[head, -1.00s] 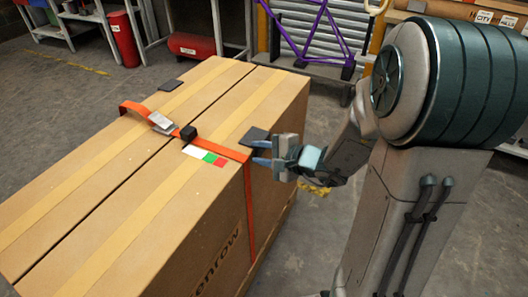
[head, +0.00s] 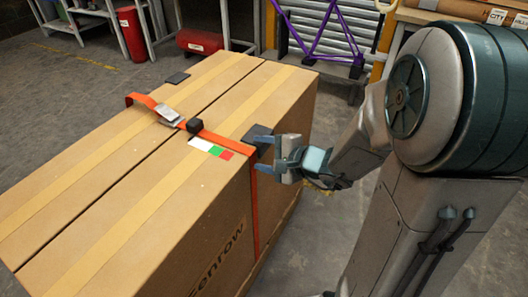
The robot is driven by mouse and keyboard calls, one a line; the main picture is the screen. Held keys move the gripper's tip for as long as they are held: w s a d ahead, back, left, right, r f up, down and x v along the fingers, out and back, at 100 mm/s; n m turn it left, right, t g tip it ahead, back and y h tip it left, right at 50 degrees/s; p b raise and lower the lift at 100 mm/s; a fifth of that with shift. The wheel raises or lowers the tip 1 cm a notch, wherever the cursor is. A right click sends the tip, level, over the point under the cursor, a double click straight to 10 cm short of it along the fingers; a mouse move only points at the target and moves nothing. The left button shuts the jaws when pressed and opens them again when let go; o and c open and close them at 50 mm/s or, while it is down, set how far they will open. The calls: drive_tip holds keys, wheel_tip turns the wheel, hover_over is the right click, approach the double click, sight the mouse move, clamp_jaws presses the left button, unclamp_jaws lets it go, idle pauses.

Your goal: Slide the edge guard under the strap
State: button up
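The orange strap (head: 255,205) runs across the top of the large cardboard box and down its right side. A dark edge guard (head: 258,134) sits at the box's right top edge, close beside the strap's bend. I cannot tell whether any of it is under the strap. My gripper (head: 265,154) is at that edge, its two blue-grey fingers spread apart, just right of the guard and strap. The upper finger overlaps the guard in view; contact is unclear.
A purple frame (head: 318,35) and red cylinders stand behind. Floor is clear right of the box.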

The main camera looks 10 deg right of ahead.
drive_tip(key=shift+d+r, duration=0.1)
drive_tip(key=shift+d, duration=0.1)
drive_tip(key=shift+s+d+b, duration=0.1)
drive_tip(key=shift+d+b, duration=0.05)
drive_tip(key=shift+b, duration=0.35)
drive_tip(key=shift+b+v, duration=1.1)
drive_tip(key=shift+b, duration=0.1)
drive_tip(key=v, duration=1.1)
drive_tip(key=s+a+r+n+g+h+p, duration=0.35)
drive_tip(key=s+r+n+g+p, duration=0.35)
drive_tip(key=p, duration=0.6)
wheel_tip(320, 180, up, 11)
drive_tip(key=d+n+h+p, duration=0.2)
drive_tip(key=n+h+p, duration=0.4)
drive_tip(key=p, duration=0.5)
drive_tip(key=shift+s+d+r+n, duration=0.2)
drive_tip(key=shift+s+d+n, duration=0.1)
drive_tip(key=shift+s+d, duration=0.05)
